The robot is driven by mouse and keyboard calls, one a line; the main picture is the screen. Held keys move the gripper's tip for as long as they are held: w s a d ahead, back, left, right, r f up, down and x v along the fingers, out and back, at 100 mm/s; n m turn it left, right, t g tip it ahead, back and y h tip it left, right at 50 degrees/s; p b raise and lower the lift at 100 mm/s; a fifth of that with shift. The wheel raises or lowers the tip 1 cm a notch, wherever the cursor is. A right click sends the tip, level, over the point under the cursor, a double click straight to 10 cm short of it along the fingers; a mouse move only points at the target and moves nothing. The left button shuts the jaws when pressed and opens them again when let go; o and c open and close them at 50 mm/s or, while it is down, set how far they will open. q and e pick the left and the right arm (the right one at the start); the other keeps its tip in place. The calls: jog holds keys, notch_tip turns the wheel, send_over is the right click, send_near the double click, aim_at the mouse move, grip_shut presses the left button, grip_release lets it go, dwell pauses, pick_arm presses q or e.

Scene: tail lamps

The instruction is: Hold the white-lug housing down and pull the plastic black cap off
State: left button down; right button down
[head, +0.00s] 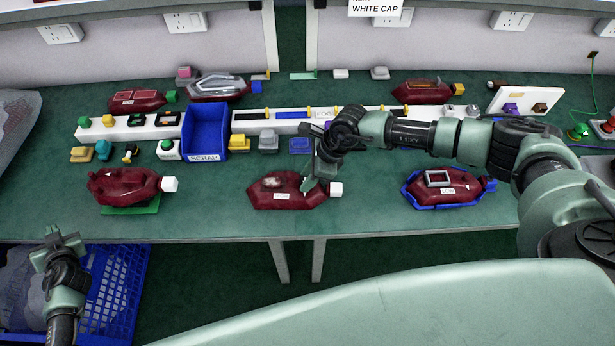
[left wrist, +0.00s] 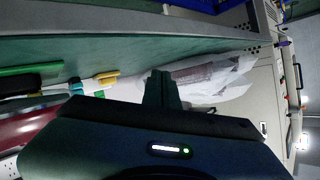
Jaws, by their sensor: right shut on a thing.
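Two dark red housings with white lugs lie along the front of the bench. The middle white-lug housing (head: 262,195) has its white lug (head: 336,189) at its right end. The left one (head: 112,188) rests on a green pad, its lug (head: 169,184) also at the right. My right gripper (head: 308,184) reaches down onto the middle housing's upper right part and is shut there; its fingers and wrist hide the exact grip. I cannot make out a black cap. My left gripper (head: 53,236) is shut and empty, in front of the bench; its fingers show in the left wrist view (left wrist: 162,90).
A third housing (head: 452,190) sits in a blue cradle at right. A blue SCRAP bin (head: 205,146) and several coloured caps stand behind. A blue basket (head: 115,290) is below my left arm's side. Green bench surface (head: 225,215) is clear between the housings.

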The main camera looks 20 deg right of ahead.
pick_arm(q)
jog(key=w+d+r+h, duration=0.1)
jog(key=w+d+r, duration=0.2)
jog(key=w+d, duration=0.1)
jog(key=w+d+r+t+h, duration=0.1)
jog(key=w+d+r, duration=0.2)
jog(key=w+d, duration=0.2)
jog(key=w+d+r+t+h, duration=0.1)
jog(key=w+d+r, duration=0.1)
jog(key=w+d, duration=0.2)
jog(key=shift+w+d+r, duration=0.15)
jog(key=shift+d+r, duration=0.25)
jog(key=shift+d, duration=0.15)
jog(key=w+d+r+m+t+h, duration=0.1)
jog(key=w+d+r+m+h, duration=0.2)
jog(key=d+r, duration=0.65)
jog(key=w+d+r+m+h, duration=0.1)
jog(key=w+d+r+h, duration=0.4)
jog(key=d, duration=0.8)
jog(key=w+d+r+m+t+h, duration=0.1)
jog(key=w+d+r+m+h, duration=0.15)
jog(key=d+r, duration=0.7)
jog(key=m+g, duration=1)
jog(key=g, duration=0.4)
send_over(280, 179)
jog(key=a, duration=0.2)
notch_tip(280, 179, down, 23)
jog(key=shift+s+a+f, duration=0.1)
jog(key=shift+s+f, duration=0.25)
jog(key=shift+f, duration=3.05)
